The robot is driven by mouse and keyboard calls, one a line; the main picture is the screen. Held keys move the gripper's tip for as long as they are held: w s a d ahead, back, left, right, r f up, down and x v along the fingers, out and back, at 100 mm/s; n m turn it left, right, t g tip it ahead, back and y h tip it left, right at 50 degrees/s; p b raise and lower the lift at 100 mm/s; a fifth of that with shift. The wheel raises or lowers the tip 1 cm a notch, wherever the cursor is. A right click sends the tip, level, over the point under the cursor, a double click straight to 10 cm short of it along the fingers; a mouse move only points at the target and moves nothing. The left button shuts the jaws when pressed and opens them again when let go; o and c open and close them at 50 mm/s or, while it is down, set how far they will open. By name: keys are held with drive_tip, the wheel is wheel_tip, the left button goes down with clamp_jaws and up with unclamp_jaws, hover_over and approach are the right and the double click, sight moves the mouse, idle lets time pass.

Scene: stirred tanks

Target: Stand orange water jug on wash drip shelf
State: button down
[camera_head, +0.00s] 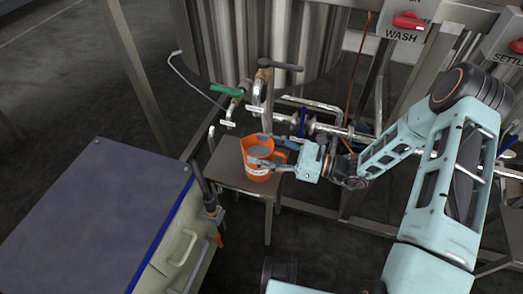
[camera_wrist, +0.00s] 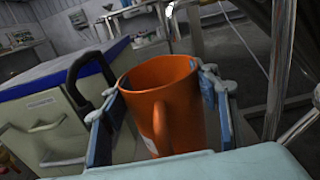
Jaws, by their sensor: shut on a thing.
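The orange water jug (camera_head: 257,164) is upright at a small grey shelf (camera_head: 230,174) below the taps. Whether its base touches the shelf cannot be told. In the head view its open top shows grey inside. In the wrist view the jug (camera_wrist: 165,105) fills the middle, with its handle towards the camera. My gripper (camera_head: 262,152) reaches in from the right and is shut on the jug, one finger on each side. In the wrist view my gripper (camera_wrist: 160,112) has its fingers at the jug's left and right walls.
A tap with a green handle (camera_head: 227,91) and another tap (camera_head: 265,75) stand just behind the shelf, before a large steel tank (camera_head: 260,35). A dark-topped cabinet (camera_head: 95,215) is at the left. Pipes run behind my arm. A WASH switch (camera_head: 408,22) is at upper right.

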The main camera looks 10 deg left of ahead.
drive_tip(key=shift+r, duration=0.15)
drive_tip(key=c, duration=0.7)
unclamp_jaws()
drive_tip(key=shift+f, duration=0.2)
drive_tip(key=shift+c, duration=0.2)
drive_tip(key=shift+r, duration=0.25)
drive_tip(key=s+d+p, duration=0.1)
drive_tip(key=d+p, duration=0.2)
drive_tip(key=d, duration=0.9)
drive_tip(key=shift+f, duration=0.15)
drive_tip(key=shift+d, duration=0.1)
